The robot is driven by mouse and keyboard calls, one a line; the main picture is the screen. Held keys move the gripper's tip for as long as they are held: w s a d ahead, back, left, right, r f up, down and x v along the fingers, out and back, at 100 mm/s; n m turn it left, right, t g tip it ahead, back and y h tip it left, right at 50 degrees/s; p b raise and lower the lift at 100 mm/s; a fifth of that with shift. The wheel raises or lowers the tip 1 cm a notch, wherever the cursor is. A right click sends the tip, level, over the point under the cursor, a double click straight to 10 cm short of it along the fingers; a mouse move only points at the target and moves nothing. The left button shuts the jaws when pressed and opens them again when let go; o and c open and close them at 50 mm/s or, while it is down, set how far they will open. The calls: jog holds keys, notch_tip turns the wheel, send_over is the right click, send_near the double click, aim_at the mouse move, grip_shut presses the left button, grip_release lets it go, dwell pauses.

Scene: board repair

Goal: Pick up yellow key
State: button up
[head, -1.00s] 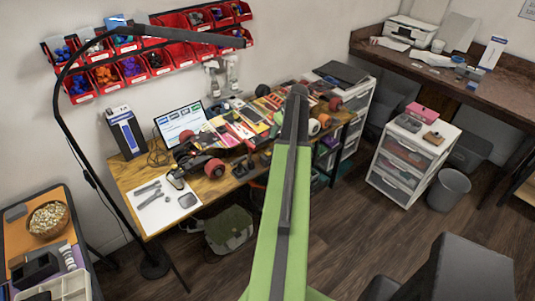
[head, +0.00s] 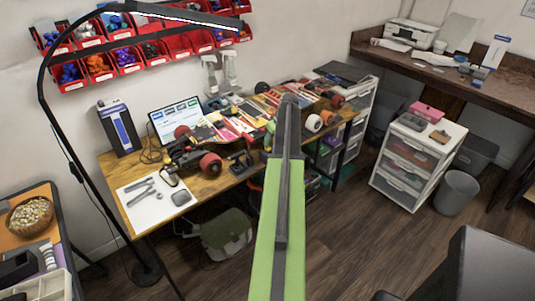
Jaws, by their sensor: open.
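I cannot make out a yellow key in the head view. My green arm reaches up the middle of the picture, and its dark end, my gripper (head: 291,101), lies over the right part of the wooden workbench (head: 205,187) in the picture. The separate fingers are too small to make out, and nothing is seen held there. The arm hides part of the bench and the floor behind it.
A lamp (head: 50,120) arches over the left side. The bench holds a laptop (head: 176,121), skateboard parts and a white mat (head: 147,209) with tools. A drawer cart (head: 407,172) and a grey bin (head: 454,190) stand right. The floor (head: 345,235) between is clear.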

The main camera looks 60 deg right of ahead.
aim_at(269, 148)
jog(key=b+x, duration=0.5)
jog(key=shift+w+a+f, duration=0.15)
jog(key=shift+a+f, duration=0.05)
jog(key=shift+r, duration=0.2)
grip_shut()
